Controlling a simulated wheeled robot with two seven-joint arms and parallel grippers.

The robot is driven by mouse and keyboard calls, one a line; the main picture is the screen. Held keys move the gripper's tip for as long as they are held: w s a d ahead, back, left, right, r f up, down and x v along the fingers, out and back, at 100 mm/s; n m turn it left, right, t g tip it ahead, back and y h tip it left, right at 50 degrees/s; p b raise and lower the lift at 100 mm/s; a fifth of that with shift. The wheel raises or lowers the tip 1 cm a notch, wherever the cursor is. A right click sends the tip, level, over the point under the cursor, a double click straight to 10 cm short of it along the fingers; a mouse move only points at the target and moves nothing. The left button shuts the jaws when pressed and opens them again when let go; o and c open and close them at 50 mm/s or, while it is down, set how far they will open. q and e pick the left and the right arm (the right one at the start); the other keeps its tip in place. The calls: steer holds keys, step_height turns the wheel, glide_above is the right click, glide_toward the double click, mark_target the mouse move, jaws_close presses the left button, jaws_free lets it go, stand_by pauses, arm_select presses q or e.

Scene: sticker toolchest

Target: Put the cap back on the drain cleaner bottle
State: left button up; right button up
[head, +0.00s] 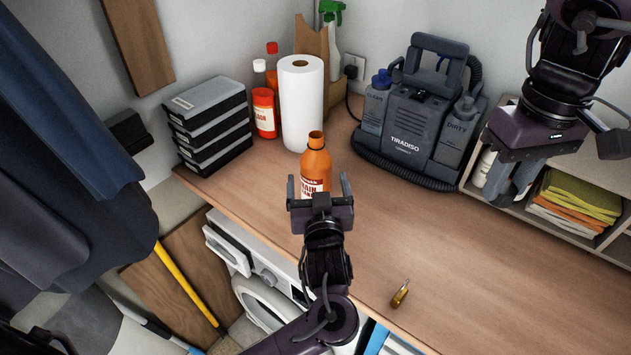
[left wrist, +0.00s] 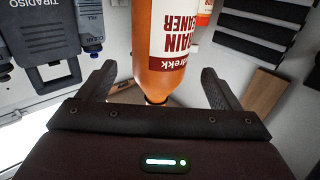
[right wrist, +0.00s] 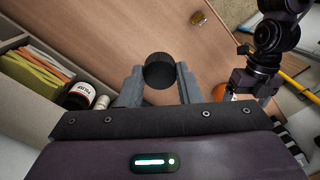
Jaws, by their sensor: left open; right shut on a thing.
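The orange drain cleaner bottle (head: 315,168) stands upright on the wooden counter, its neck bare and uncapped. My left gripper (head: 318,187) is open in front of it. In the left wrist view the bottle (left wrist: 180,45) shows upside down, between and beyond the open fingers; I cannot tell whether they touch it. My right gripper (head: 507,187) is raised at the right, over the shelf side. In the right wrist view a round black cap (right wrist: 159,70) is held between its fingertips. The cap is not visible in the head view.
A paper towel roll (head: 301,105), red bottles (head: 264,112) and stacked black cases (head: 210,130) stand behind. A grey cleaning machine (head: 408,125) stands back right. A small brass object (head: 400,293) lies near the front. A cubby shelf with folded cloths (head: 580,200) is at right. Mid-right counter is clear.

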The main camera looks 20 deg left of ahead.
steer(key=shift+s, duration=0.15)
arm_select(q)
steer(key=shift+w+d, duration=0.1)
steer(key=shift+w, duration=0.05)
arm_select(e)
steer(key=shift+d, duration=0.15)
arm_select(q)
steer(key=shift+w+r+p, duration=0.2)
steer(key=shift+w+p, duration=0.15)
steer(key=shift+p, duration=0.05)
arm_select(e)
steer(key=shift+w+r, duration=0.2)
steer(key=shift+r, duration=0.25)
arm_select(q)
steer(key=p+x, duration=0.2)
steer(key=x, duration=0.1)
steer(key=shift+w+a+r, duration=0.1)
steer(key=shift+a, duration=0.25)
arm_select(e)
step_height(320, 180, up, 2)
steer(key=shift+s+r, duration=0.1)
steer(key=shift+r, duration=0.15)
arm_select(q)
steer(key=shift+w+a+p, duration=0.2)
steer(key=shift+w+p, duration=0.15)
steer(key=shift+w, duration=0.1)
arm_select(e)
steer(key=shift+r, duration=0.1)
arm_select(q)
steer(key=shift+f, duration=0.25)
